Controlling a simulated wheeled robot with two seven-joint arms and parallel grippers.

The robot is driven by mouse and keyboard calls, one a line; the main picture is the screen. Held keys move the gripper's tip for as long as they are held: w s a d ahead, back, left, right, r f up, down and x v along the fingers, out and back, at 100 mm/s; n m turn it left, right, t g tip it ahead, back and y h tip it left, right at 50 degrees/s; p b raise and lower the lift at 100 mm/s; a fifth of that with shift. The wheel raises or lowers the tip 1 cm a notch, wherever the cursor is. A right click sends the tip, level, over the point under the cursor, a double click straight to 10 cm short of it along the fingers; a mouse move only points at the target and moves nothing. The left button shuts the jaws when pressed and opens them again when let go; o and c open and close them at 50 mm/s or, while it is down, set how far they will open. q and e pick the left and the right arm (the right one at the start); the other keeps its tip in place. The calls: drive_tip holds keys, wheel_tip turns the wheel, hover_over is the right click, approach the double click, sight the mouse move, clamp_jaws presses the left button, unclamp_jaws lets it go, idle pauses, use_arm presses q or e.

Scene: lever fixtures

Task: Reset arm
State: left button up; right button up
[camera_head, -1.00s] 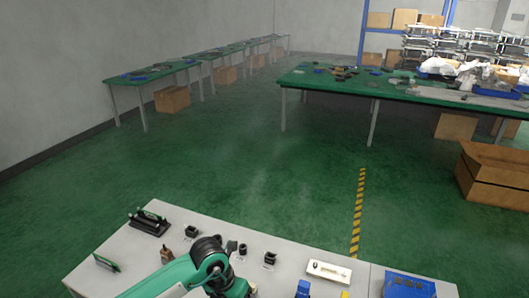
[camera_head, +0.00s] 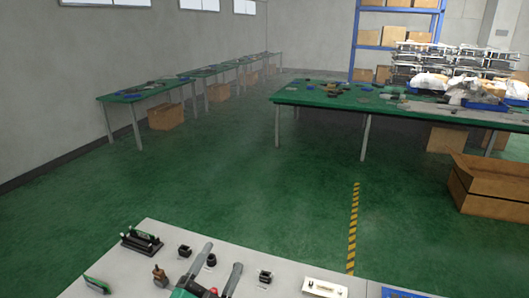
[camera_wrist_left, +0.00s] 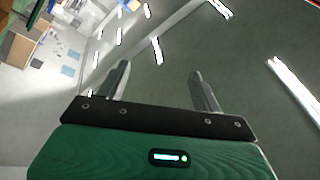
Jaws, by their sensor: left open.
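My left gripper (camera_head: 223,255) is open and empty over the near table, its two grey fingers pointing up and apart. In the left wrist view its fingers (camera_wrist_left: 160,70) are spread with nothing between them, against what looks like a ceiling with strip lights. My right gripper is not in view.
A green plate (camera_head: 97,285) stands at the table's left, and a blue item (camera_head: 400,293) is cut off at the bottom right. Beyond the table, green floor with a yellow-black stripe (camera_head: 353,225) is clear. A long green table (camera_head: 340,96) stands farther back, with cardboard boxes (camera_head: 490,183) at right.

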use_arm(q)
drive_tip(key=s+a+f+n+g+y, duration=0.35)
drive_tip(key=a+f+n+y, duration=0.2)
drive_tip(key=f, duration=0.25)
drive_tip(key=s+a+f+n+g+y, duration=0.35)
drive_tip(key=a+f+n+y, duration=0.2)
drive_tip(key=a+f, duration=0.2)
drive_tip(key=s+f+n+g+h, duration=0.1)
drive_tip(key=s+f+g, duration=0.35)
drive_tip(key=s, duration=0.35)
drive_tip(key=s+f+g+h, duration=0.2)
drive_tip(key=s+f+g, duration=0.25)
drive_tip(key=s, duration=0.35)
wheel_tip(320, 180, down, 30)
drive_tip(key=s+f+g, duration=0.1)
drive_tip(key=g, duration=0.1)
drive_tip(key=s+a+f, duration=0.2)
drive_tip(key=s+f, duration=0.7)
drive_tip(key=s+a+f+g, duration=0.1)
drive_tip(key=s+a+f, duration=0.1)
drive_tip(key=s+f, duration=0.8)
drive_tip(key=shift+s+f+y, duration=0.2)
drive_tip(key=shift+f+y, duration=0.05)
drive_tip(key=shift+y, duration=0.05)
